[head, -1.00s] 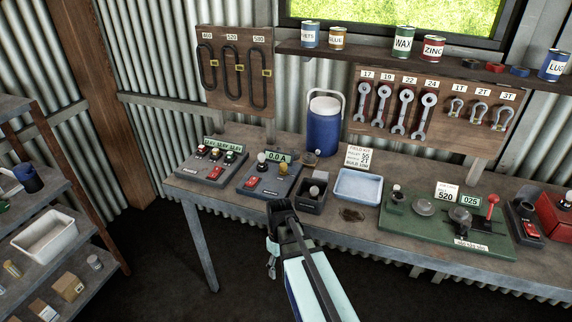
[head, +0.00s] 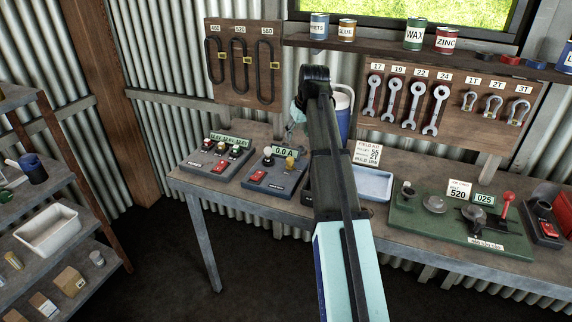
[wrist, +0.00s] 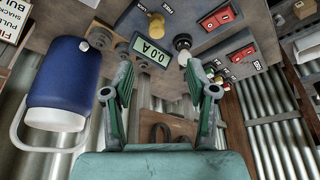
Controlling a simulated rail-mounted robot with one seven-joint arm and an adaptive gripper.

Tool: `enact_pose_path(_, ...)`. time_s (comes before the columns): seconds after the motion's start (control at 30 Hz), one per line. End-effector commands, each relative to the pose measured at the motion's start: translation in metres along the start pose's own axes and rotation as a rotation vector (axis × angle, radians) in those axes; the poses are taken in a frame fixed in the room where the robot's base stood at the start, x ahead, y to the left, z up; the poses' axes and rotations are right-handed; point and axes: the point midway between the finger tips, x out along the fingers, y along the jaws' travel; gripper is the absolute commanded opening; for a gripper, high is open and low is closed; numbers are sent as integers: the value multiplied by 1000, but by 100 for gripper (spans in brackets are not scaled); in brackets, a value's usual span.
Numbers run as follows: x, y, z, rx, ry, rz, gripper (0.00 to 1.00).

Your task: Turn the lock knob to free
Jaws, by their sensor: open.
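The 0.0 A panel (head: 272,172) carries a pale-topped dark knob (head: 268,153) and a yellow knob (head: 290,160). In the wrist view the dark knob (wrist: 182,42) and yellow knob (wrist: 155,26) show beside the 0.0 A display (wrist: 150,52). The green board (head: 450,224) holds round metal parts and a red-topped lever (head: 507,202). My gripper (wrist: 158,75) is open and empty.
The blue jug (wrist: 62,85) stands close to my gripper. A three-display panel (head: 216,158) is left of the 0.0 A panel. A blue tray (head: 366,186) is partly behind my arm. Wrenches (head: 415,102) and black loops (head: 238,65) hang on wall boards.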

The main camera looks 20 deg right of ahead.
Motion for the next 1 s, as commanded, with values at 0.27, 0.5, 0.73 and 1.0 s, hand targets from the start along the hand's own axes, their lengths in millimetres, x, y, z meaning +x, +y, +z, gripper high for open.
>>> enact_pose_path(0.27,0,8,-11,23,28,9,58)
enact_pose_path(0.5,36,8,-12,22,25,9,58)
enact_pose_path(0.73,78,8,-13,21,25,9,58)
enact_pose_path(1.0,125,9,-15,20,25,8,58)
